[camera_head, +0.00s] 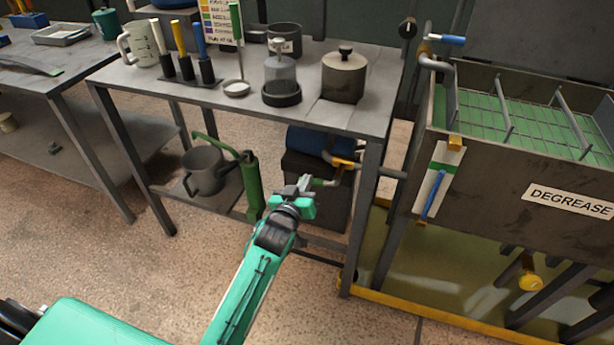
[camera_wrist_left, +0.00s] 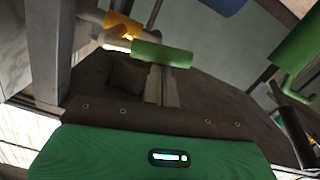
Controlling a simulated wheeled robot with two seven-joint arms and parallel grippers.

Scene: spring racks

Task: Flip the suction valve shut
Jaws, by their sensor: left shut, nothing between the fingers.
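Under the bench, a valve with a yellow body (camera_head: 343,163) and a green handle (camera_head: 325,182) sits on a pipe beside a dark box. I take it as the suction valve; no label on it is readable. In the left wrist view the yellow body (camera_wrist_left: 122,28) is at upper left and the green handle (camera_wrist_left: 162,54) points right from it. My left gripper (camera_head: 305,184) is shut and empty, close to the handle. I cannot tell whether they touch. My right gripper is not in view.
The steel bench (camera_head: 215,100) overhangs the valve, with a leg (camera_head: 362,215) to its right. A green hand pump (camera_head: 251,185) and grey jug (camera_head: 204,170) stand left.

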